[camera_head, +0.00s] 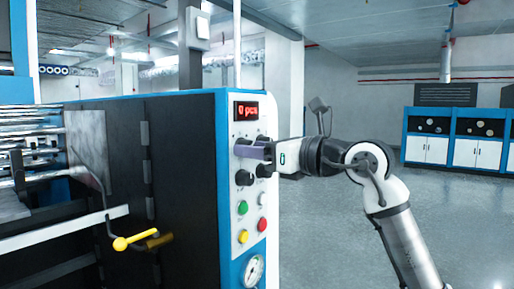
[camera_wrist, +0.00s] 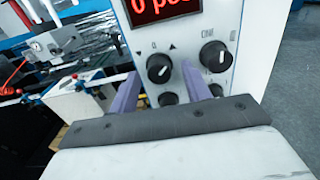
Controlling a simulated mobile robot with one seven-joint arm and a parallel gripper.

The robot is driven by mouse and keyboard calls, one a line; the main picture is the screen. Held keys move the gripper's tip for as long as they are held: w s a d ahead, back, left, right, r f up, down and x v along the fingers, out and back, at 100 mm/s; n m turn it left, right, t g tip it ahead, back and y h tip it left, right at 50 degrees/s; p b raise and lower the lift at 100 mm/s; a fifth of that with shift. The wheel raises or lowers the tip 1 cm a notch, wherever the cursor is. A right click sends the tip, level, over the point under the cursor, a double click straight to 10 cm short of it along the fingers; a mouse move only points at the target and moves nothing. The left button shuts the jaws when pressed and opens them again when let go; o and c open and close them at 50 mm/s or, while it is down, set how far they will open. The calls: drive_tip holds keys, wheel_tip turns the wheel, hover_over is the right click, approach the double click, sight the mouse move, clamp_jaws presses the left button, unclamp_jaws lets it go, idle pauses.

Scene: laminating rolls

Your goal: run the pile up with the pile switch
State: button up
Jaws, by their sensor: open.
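The control panel (camera_head: 233,190) is on the end of the blue-framed machine, under a red display (camera_head: 247,111) reading "0 pcs". In the wrist view a black rotary knob (camera_wrist: 158,68) has a 0 and an arrow mark above it. It looks like the pile switch, but no name is readable. My gripper (camera_head: 240,151) reaches the panel from the right. Its purple fingers are open in the wrist view (camera_wrist: 159,80), one on each side below this knob, with another black knob (camera_wrist: 168,98) showing between them. Contact with either knob cannot be told.
An ON-marked knob (camera_wrist: 215,55) is just right of the fingers. Green (camera_head: 242,208), red (camera_head: 262,225) and yellow (camera_head: 243,237) buttons and a gauge (camera_head: 254,270) are below. Floor at right is clear.

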drive_tip(key=shift+c, duration=0.5)
drive_tip(key=c, duration=0.9)
drive_tip(key=shift+n, duration=0.3)
drive_tip(key=shift+r+n+b, duration=0.1)
drive_tip(key=shift+n+b, duration=1.55)
drive_tip(key=shift+n, duration=2.45)
drive_tip(key=o, duration=1)
